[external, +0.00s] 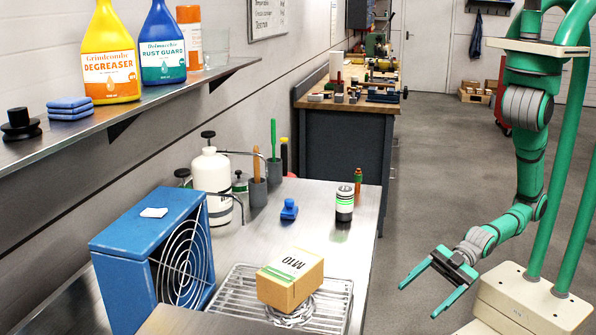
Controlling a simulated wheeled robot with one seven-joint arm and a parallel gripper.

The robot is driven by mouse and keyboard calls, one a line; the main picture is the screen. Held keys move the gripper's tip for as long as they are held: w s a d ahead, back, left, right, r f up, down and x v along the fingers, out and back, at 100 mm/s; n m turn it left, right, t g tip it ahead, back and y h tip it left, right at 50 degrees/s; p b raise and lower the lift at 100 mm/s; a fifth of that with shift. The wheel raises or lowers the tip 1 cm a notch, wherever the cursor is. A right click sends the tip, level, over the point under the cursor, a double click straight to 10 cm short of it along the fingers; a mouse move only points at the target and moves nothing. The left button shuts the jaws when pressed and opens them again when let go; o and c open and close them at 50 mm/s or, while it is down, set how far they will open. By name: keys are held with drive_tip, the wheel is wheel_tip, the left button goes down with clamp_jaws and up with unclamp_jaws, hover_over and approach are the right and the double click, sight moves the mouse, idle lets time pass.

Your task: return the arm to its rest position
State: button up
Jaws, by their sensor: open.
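My gripper (433,288) shows at the lower right in the external view. Its two green fingers are spread apart with nothing between them. It is to the right of the metal table (262,232), beyond the table's right edge, over the grey floor. My green arm bends down from the upper right, with its forearm slanting down and left to the gripper. The gripper touches nothing that I can see.
A cardboard box marked M10 (290,279) sits on a wire rack (333,293) on the table. A blue fan heater (128,250), a white pump bottle (212,181) and a dark can (344,203) stand there too. A workbench (345,138) is behind. The floor (450,165) between table and arm looks clear.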

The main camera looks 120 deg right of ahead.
drive_tip(key=s+d+r+m+h, duration=0.1)
drive_tip(key=s+d+r+m, duration=0.1)
drive_tip(key=s, duration=0.9)
drive_tip(key=s+d+r+m+h, duration=0.1)
drive_tip(key=s+d+m, duration=0.1)
drive_tip(key=s, duration=1)
drive_tip(key=shift+s+d+r+m, duration=0.15)
drive_tip(key=shift+d+r+m, duration=0.25)
drive_tip(key=shift+d, duration=0.1)
